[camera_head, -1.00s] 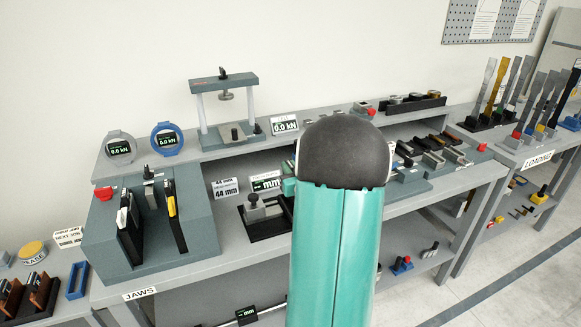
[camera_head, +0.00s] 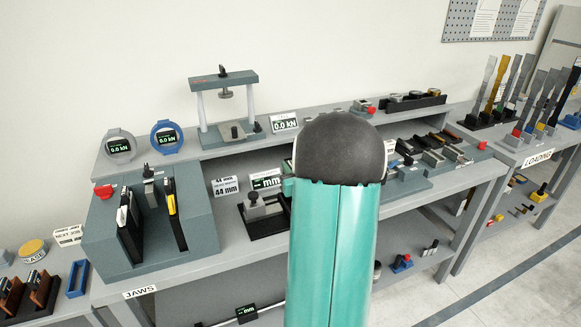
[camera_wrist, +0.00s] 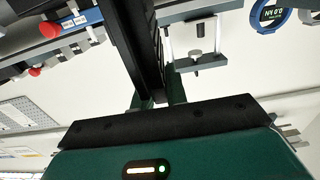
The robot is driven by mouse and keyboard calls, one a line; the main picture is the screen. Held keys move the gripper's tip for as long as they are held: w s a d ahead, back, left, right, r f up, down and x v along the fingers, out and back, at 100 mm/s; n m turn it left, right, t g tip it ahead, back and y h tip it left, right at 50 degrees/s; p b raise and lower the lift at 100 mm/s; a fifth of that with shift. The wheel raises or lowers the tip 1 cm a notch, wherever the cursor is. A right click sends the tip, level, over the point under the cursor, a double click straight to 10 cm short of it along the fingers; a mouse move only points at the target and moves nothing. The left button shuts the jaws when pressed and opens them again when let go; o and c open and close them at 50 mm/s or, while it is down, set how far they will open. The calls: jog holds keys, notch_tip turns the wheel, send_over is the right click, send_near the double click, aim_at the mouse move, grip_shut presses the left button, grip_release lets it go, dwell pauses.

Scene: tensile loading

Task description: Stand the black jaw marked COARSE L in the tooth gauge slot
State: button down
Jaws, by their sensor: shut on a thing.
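In the wrist view, my gripper (camera_wrist: 158,96) is shut on a long black piece (camera_wrist: 138,45), which I take for the black jaw. It extends away from the fingers to the top of the picture, and no marking on it is readable. In the head view, my teal arm hides the gripper and the jaw. A black base with a grey block (camera_head: 262,207) stands on the bench beside a display reading "-- mm" (camera_head: 266,181). It may be the tooth gauge, but I cannot make out its slot.
A grey block (camera_head: 150,235) with black and yellow-edged pieces in its slots stands at the left of the bench. A small press frame (camera_head: 224,105) stands on the rear shelf and also shows inverted in the wrist view (camera_wrist: 196,45). Several small blocks crowd the bench at right.

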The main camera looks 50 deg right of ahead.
jog(key=shift+f, duration=3.5)
dwell(0.4)
jog(key=c, duration=1.3)
grip_release()
jog(key=shift+f, duration=0.2)
jog(key=v, duration=1.4)
jog(key=shift+w+r, duration=0.1)
jog(key=shift+w, duration=0.05)
